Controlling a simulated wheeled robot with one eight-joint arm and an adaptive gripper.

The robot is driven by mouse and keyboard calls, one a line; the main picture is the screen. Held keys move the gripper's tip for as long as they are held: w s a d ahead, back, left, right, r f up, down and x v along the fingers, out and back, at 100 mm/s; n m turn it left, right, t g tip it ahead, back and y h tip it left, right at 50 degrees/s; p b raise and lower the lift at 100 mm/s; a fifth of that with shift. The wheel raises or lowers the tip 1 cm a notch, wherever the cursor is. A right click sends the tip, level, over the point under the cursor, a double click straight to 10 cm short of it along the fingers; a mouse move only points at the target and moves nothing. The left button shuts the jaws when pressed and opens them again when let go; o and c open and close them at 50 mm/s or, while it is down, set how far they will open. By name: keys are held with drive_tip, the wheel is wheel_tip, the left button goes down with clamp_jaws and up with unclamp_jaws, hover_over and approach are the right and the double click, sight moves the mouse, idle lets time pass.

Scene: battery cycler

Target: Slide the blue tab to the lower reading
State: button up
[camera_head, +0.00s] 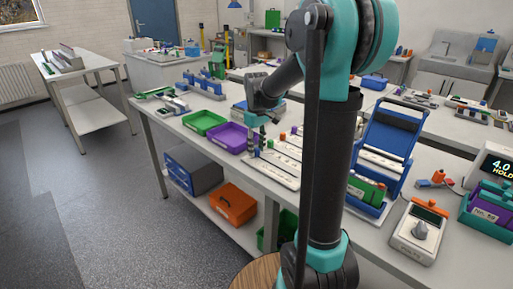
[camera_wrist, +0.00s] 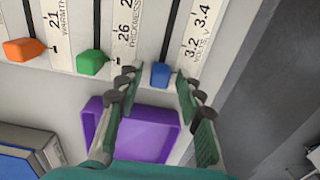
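The blue tab (camera_wrist: 160,75) sits on the strip marked "VOLTS, V" (camera_wrist: 200,30) in the wrist view. It is at the near end of its track, closer to the 3.2 mark than to 3.4. My gripper (camera_wrist: 157,80) is open, with one finger on each side of the blue tab and a visible gap on both sides. I cannot tell how high the fingertips are above the board. In the head view my gripper (camera_head: 257,142) is over the left end of the white slider board (camera_head: 283,177), beside the purple tray.
A green tab (camera_wrist: 92,62) and an orange tab (camera_wrist: 24,49) sit on neighbouring strips. A purple tray (camera_wrist: 148,134) lies close to the board's edge. A green tray (camera_head: 203,122) and a blue stand (camera_head: 388,136) are also on the bench.

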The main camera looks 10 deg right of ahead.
sight(263, 159)
clamp_jaws()
drive_tip(key=shift+s+d, duration=0.55)
drive_tip(key=shift+s, duration=0.2)
drive_tip(key=shift+s+d, duration=0.55)
drive_tip(key=shift+s, duration=0.2)
drive_tip(key=shift+o, duration=1)
unclamp_jaws()
